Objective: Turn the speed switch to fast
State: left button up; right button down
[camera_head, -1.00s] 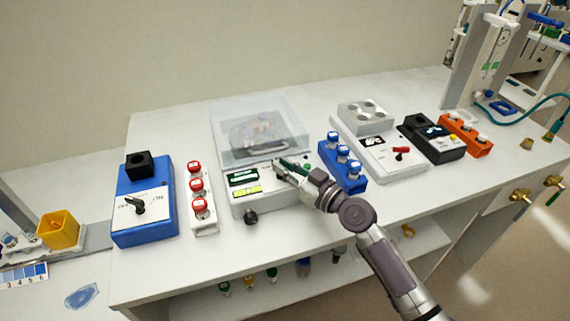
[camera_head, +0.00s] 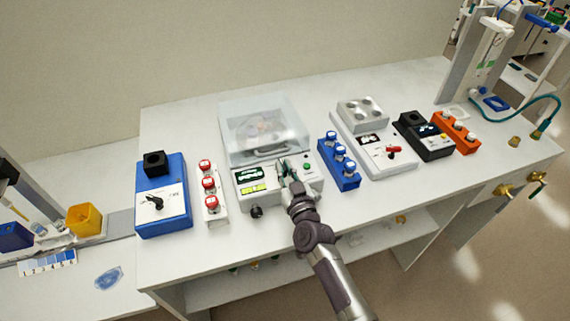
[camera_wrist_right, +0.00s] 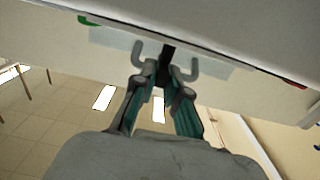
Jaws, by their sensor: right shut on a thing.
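The white centrifuge (camera_head: 240,199) with a clear lid stands at the middle of the bench, its front panel facing me. My right gripper (camera_head: 285,168) is at this panel, between the display and the green button (camera_head: 306,167). In the wrist view my right gripper (camera_wrist_right: 164,78) is shut on a small dark part (camera_wrist_right: 168,58) standing out from the pale panel. It looks like the speed switch, but its marks and setting are hidden by the fingers. My left gripper is not in view.
A blue mixer (camera_head: 172,212) with a black dial and a red-capped vial rack (camera_head: 221,212) stand to the left. A blue vial rack (camera_head: 347,181), a white device with a red lever (camera_head: 394,150) and a black device (camera_head: 432,148) stand to the right. The bench front is clear.

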dwell(0.3)
jog(key=c, duration=1.2)
grip_release()
jog(key=shift+s, duration=0.15)
jog(key=v, duration=1.1)
jog(key=shift+s, duration=0.35)
jog(key=shift+d, duration=0.15)
